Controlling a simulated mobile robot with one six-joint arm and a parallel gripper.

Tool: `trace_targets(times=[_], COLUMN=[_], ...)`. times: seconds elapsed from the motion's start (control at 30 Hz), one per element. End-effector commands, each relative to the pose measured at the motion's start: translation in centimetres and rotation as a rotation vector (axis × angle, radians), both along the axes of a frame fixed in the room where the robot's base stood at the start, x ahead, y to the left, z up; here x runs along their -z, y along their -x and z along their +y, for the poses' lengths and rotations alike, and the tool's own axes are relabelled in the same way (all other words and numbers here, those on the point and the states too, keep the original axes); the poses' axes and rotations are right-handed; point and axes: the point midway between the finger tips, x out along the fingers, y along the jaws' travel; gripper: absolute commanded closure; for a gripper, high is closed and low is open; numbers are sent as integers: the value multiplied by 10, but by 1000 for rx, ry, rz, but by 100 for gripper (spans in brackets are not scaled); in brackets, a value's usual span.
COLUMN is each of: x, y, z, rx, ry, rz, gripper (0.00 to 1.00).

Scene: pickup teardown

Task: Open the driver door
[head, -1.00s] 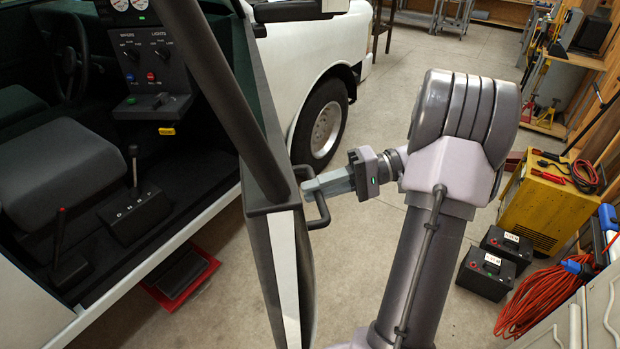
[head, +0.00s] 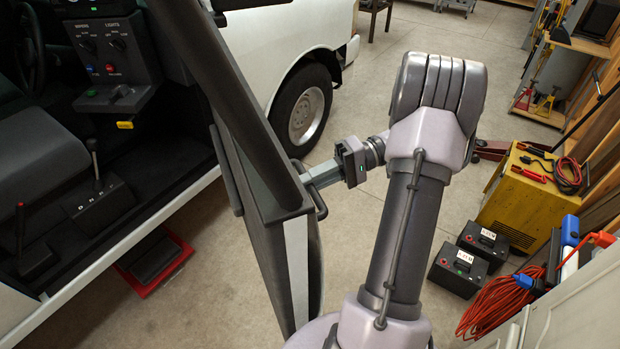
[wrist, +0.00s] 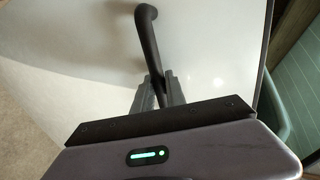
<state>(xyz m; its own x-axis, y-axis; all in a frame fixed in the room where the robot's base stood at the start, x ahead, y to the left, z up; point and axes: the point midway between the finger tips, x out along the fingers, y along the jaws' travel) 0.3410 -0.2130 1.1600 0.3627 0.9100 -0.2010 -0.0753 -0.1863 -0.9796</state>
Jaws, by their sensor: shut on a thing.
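The driver door (head: 297,265) of the white pickup stands swung out, seen nearly edge-on in the head view, with the dark cab interior open to its left. My gripper (head: 310,180) is shut on the black door handle (head: 319,200) on the door's outer side. In the wrist view the handle (wrist: 147,40) rises as a dark bar from between the two fingers of my gripper (wrist: 158,92), against the pale door panel (wrist: 90,45). The fingers hide part of the handle.
The front wheel (head: 303,108) and white fender stand beyond the door. A yellow charger box (head: 515,205), two black batteries (head: 468,262) and a coiled orange cable (head: 495,302) are at the right. A red-edged step (head: 155,264) lies below the sill.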

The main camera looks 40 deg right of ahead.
Motion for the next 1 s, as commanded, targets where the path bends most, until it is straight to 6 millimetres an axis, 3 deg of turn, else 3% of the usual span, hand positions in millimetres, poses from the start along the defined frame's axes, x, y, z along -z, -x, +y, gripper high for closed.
trace_targets(times=[0.4,0.43,0.5,0.53,0.87,1.0], x=[3,3,2,2,0,-7], y=[2,2,2,1,2,10], z=[1,1,1,1,-3,-25], rx=[-9,-9,-8,-8,-4,-2], ry=[4,3,3,3,2,2], rz=[4,4,4,4,2,2], gripper=[100,78,64,62,62,62])
